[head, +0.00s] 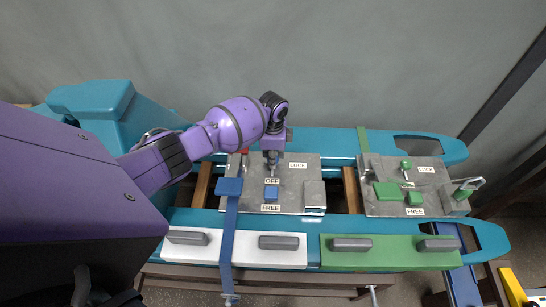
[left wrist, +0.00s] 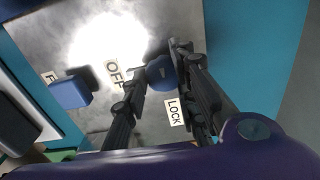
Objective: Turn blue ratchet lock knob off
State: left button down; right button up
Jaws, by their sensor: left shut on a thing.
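The blue ratchet lock knob (left wrist: 161,72) shows in the left wrist view between my fingertips, on a grey metal plate (left wrist: 75,25). My left gripper (left wrist: 158,66) is shut on the knob, with one finger on each side. In the head view my left gripper (head: 272,163) points down at the upper middle of the left plate (head: 305,198) and hides most of the knob. An OFF label (head: 272,181) lies just below the gripper, and a LOCK label (head: 298,165) lies to its right. My right gripper is not in view.
A blue block (head: 271,194) sits above the FREE label (head: 270,208). A blue strap (head: 229,235) runs down the plate's left side. A second plate (head: 385,167) with green parts lies to the right. White (head: 220,250) and green (head: 385,258) panels with grey handles lie in front.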

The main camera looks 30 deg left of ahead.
pick_arm(q)
jog(key=shift+s+d+f, duration=0.25)
jog(key=shift+s+d, duration=0.05)
jog(key=shift+s, duration=0.05)
jog(key=c, duration=1.6)
grip_release()
jog(key=shift+o, duration=0.2)
jog(key=shift+r, duration=0.15)
jog(key=shift+w+a+r, duration=0.1)
jog(key=shift+w+a, duration=0.05)
jog(key=shift+r, duration=0.1)
jog(key=shift+w+r, duration=0.1)
jog(key=shift+r, duration=0.3)
notch_tip(320, 180, up, 11)
jog(key=shift+f, duration=0.1)
